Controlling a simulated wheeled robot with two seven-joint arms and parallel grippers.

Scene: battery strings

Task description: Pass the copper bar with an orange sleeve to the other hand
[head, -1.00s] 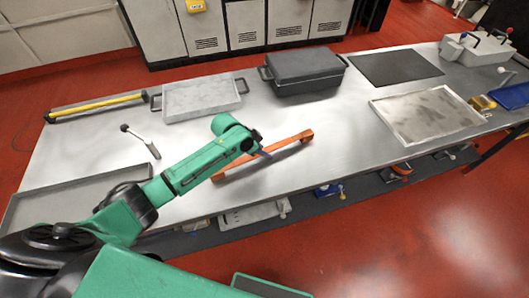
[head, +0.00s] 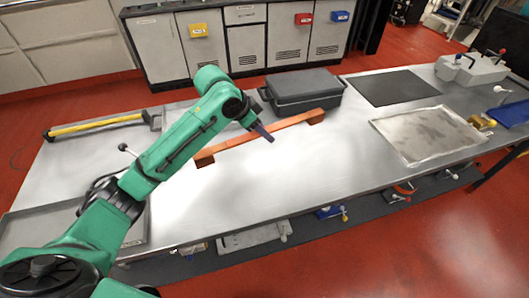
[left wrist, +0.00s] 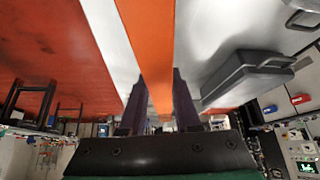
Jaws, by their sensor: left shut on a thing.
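The copper bar with an orange sleeve (head: 285,127) is held slanted above the table, its left end lower in the picture than its right. Its ends look darker and brownish. My left gripper (head: 262,131) is shut on the bar near its middle. In the left wrist view the orange sleeve (left wrist: 150,40) runs between the two dark fingers (left wrist: 160,105). My right gripper is in neither view.
The metal table (head: 270,190) is bare below the bar. A dark lidded case (head: 302,90) stands behind it, with a black mat (head: 393,86) and a pale tray (head: 425,135) to the right. A yellow-topped bar (head: 95,125) lies at the back left.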

